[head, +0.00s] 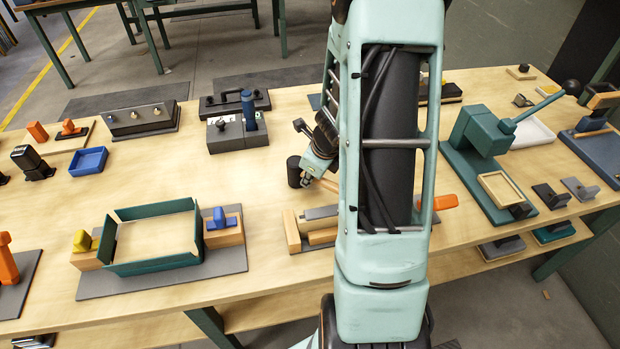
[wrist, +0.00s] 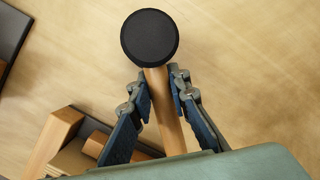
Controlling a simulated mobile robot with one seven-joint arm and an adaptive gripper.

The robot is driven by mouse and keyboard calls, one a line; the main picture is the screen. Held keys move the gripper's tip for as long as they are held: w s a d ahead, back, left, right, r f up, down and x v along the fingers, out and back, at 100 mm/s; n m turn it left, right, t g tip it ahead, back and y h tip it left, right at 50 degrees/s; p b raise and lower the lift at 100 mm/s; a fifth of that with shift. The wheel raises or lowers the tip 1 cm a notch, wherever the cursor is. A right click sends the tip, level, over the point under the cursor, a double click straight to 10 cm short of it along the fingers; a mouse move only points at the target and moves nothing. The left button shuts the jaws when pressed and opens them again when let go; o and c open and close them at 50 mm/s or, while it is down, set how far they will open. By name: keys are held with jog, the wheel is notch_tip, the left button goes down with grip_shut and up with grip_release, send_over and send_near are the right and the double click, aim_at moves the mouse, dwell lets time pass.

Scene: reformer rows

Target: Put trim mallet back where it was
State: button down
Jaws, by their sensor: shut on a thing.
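The trim mallet has a black round head (head: 294,171) and a wooden handle (head: 327,184). In the wrist view its black head (wrist: 150,38) is at the top, with the handle (wrist: 168,115) running down between my fingers. My gripper (head: 312,176) is shut on the handle just behind the head; in the wrist view its fingertips (wrist: 160,82) lie on both sides of the handle. My arm hides part of the bench behind it. I cannot tell whether the mallet touches the bench top.
A wooden fixture with blocks (head: 292,232) stands in front of the mallet. A green-framed tray (head: 110,240) is at the left front. A green lever press (head: 480,130) stands at the right. Bare bench top (head: 235,180) lies left of the mallet head.

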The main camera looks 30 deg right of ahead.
jog(key=shift+f, duration=0.1)
jog(key=c, duration=1.8)
grip_release()
jog(key=shift+r, duration=0.3)
jog(key=p+v, duration=0.5)
jog(key=v, duration=0.6)
jog(key=shift+s+r, duration=0.15)
jog(key=shift+r, duration=0.25)
